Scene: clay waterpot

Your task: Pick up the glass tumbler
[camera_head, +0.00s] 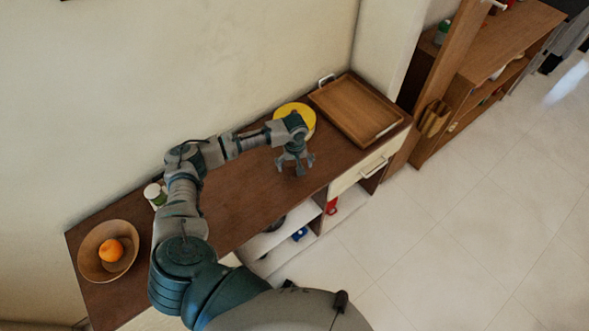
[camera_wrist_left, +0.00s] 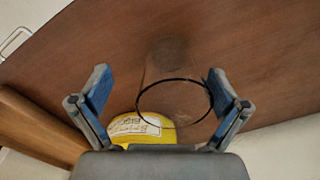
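The clear glass tumbler (camera_wrist_left: 174,72) shows in the left wrist view, with its dark round rim toward the camera. It stands on the brown wooden top, between the two spread fingers of my left gripper (camera_wrist_left: 159,76). Gaps show on both sides, the wider one on the left, and neither finger appears to touch the glass. In the head view my left gripper (camera_head: 295,165) points down over the cabinet top, and I cannot make out the tumbler there. My right gripper is not in view.
A yellow round object (camera_head: 304,112) is close behind my left gripper; it has a white label in the wrist view (camera_wrist_left: 150,128). A wooden tray (camera_head: 355,105) is to the right. A bowl (camera_head: 91,264) with an orange (camera_head: 111,250) and a white-capped container (camera_head: 154,192) are left.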

